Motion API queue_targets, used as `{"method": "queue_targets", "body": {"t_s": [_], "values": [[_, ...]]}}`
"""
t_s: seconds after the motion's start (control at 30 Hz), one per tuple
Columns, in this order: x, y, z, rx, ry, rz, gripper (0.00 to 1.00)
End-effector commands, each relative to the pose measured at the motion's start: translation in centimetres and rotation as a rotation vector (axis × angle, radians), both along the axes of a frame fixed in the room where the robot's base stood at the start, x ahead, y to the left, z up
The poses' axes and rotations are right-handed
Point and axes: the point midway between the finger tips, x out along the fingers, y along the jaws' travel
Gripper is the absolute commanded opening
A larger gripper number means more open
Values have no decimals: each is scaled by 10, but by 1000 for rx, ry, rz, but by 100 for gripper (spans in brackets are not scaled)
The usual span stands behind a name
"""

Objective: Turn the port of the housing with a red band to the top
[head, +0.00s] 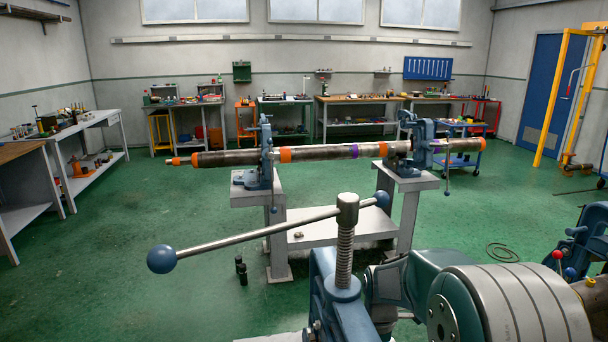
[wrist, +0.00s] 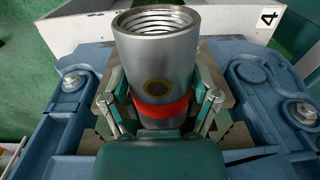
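In the wrist view, the grey metal housing (wrist: 156,62) has a threaded open end at the top of the picture. Its red band (wrist: 162,112) circles it lower down. The port (wrist: 157,88), a dark round spot with a brass-coloured rim, faces the camera just above the band. My gripper (wrist: 162,106) straddles the housing at the red band, one finger on each side and very close to it. I cannot tell whether the fingers press on it. A blue vise (wrist: 70,100) lies around the housing. I cannot make out the housing or my gripper in the head view.
In the head view, a vise (head: 346,300) with a long handle bar (head: 270,236) stands close in front. Beyond it, a long banded pipe (head: 325,152) lies across two vises on stands (head: 258,191). A small black object (head: 241,270) stands on the green floor. Open floor lies at left.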

Motion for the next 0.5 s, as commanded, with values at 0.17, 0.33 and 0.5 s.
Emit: {"method": "queue_targets", "body": {"t_s": [0.17, 0.33, 0.5], "values": [[1, 1, 0, 2, -3, -1, 29], [1, 1, 1, 8, -33, -2, 21], [2, 1, 1, 15, -72, -3, 21]]}}
